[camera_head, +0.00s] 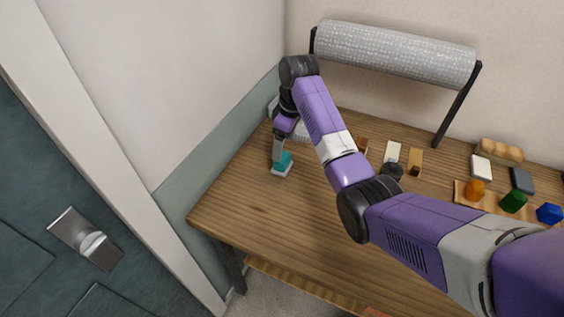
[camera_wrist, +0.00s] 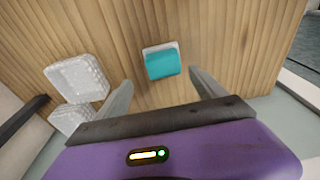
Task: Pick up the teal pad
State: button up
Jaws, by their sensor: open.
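The teal pad (camera_wrist: 161,64) lies on the wooden table near its left end, on a thin white base (camera_wrist: 158,46). In the head view the teal pad (camera_head: 285,159) is partly hidden by my gripper (camera_head: 279,160). In the wrist view my gripper (camera_wrist: 160,90) is open. Its two fingers are spread apart, one to the left and one to the right of the pad, with nothing between the tips. The pad shows just beyond the fingertips. I cannot tell how high the fingertips are above the table.
Two whitish bubble-textured packets (camera_wrist: 78,78) lie left of the gripper in the wrist view. A roll of bubble wrap (camera_head: 395,52) hangs on a black stand at the back. Blocks and a wooden tray (camera_head: 462,194) stand on the right. The front left of the table (camera_head: 250,208) is clear.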

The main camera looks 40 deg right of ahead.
jog(key=f, duration=0.1)
jog(key=f+p, duration=0.1)
jog(key=f, duration=0.3)
jog(key=shift+s+a, duration=0.15)
jog(key=shift+a, duration=0.25)
jog(key=shift+f, duration=0.5)
jog(key=c, duration=1.5)
jog(key=shift+r, duration=0.1)
notch_tip(320, 180, up, 11)
jog(key=b, duration=0.1)
notch_tip(320, 180, up, 9)
jog(key=p, duration=0.6)
send_over(282, 158)
jog(key=shift+w+d, duration=0.2)
